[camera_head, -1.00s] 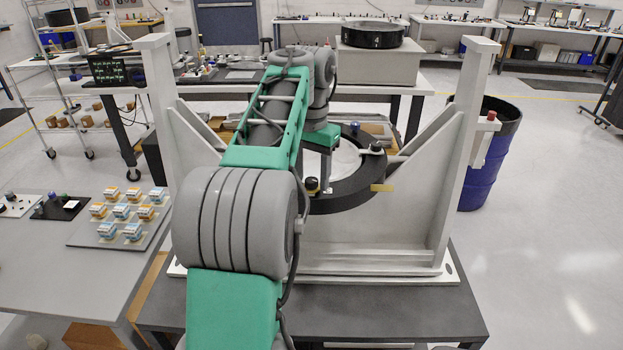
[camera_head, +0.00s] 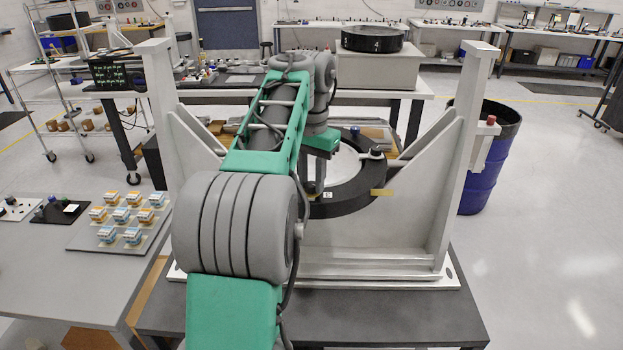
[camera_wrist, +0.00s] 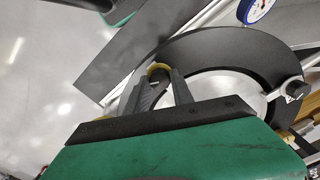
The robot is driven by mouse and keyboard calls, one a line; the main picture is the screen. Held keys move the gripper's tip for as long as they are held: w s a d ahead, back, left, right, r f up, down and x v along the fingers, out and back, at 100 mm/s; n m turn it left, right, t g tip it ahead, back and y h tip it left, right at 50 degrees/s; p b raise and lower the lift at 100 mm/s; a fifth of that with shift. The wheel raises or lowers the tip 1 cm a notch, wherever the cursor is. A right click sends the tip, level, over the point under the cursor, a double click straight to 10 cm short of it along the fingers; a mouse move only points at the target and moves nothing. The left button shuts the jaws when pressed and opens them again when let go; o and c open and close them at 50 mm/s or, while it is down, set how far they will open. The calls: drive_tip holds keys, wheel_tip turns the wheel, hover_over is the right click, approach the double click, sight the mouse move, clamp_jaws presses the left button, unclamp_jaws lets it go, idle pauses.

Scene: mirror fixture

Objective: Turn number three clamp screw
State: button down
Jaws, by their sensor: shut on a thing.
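A black ring (camera_head: 350,205) holds a pale mirror disc (camera_head: 343,163) in the white fixture. In the wrist view the ring (camera_wrist: 215,52) curves around the pale disc (camera_wrist: 230,88). A dark clamp screw knob with a yellow rim (camera_wrist: 158,68) sits on the ring's edge. My gripper (camera_wrist: 160,84) is shut on this knob, one grey finger on each side. In the head view my gripper (camera_head: 314,184) is at the ring's near left and mostly hides the knob. Another clamp (camera_head: 375,152) stands on the ring's right. I cannot read a number three at the held screw.
White uprights (camera_head: 466,130) with slanted braces flank the ring. A dial gauge (camera_wrist: 258,8) shows in the wrist view. A blue barrel (camera_head: 482,165) stands right; a parts tray (camera_head: 92,240) lies left.

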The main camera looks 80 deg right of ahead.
drive_tip(key=shift+m, duration=0.3)
drive_tip(key=m, duration=0.4)
drive_tip(key=shift+m, duration=0.3)
drive_tip(key=m, duration=0.5)
drive_tip(key=shift+m, duration=0.4)
drive_tip(key=c, duration=1.1)
unclamp_jaws()
